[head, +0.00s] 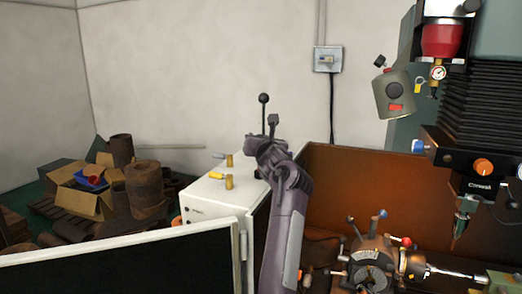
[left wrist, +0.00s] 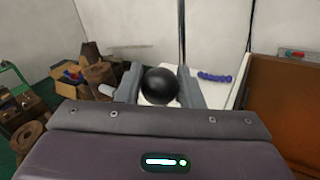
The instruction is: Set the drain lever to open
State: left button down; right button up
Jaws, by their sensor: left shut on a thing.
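A lever with a black ball knob (head: 263,98) on a thin upright rod stands above my left gripper (head: 263,140), near the white cabinet. In the left wrist view the black ball (left wrist: 160,85) sits between the two fingers of my left gripper (left wrist: 161,88), which is shut on this lever. The ball hides the place of contact. Two small brass valves, one with a yellow handle (head: 217,175) and one with a grey handle (head: 220,155), stand on the cabinet top. No label shows which lever is the drain lever. My right gripper is out of view.
The white cabinet (head: 205,212) stands beside a brown panel (head: 370,185). A chuck with several levers (head: 370,260) lies at lower right under a machine head (head: 470,160). Cardboard boxes (head: 85,200) and rusty cylinders (head: 146,190) fill the left.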

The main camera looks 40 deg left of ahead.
pick_arm(q)
jog(key=shift+r, duration=0.45)
jog(key=c, duration=1.4)
grip_release()
jog(key=o, duration=0.4)
jog(key=shift+f, duration=0.25)
jog(key=shift+s+d+f, duration=0.1)
jog(key=shift+s+d, duration=0.05)
jog(key=shift+d, duration=0.1)
jog(key=b+v, duration=0.3)
jog(key=v, duration=0.4)
jog(key=shift+s+d+b, duration=0.1)
jog(key=shift+b, duration=0.2)
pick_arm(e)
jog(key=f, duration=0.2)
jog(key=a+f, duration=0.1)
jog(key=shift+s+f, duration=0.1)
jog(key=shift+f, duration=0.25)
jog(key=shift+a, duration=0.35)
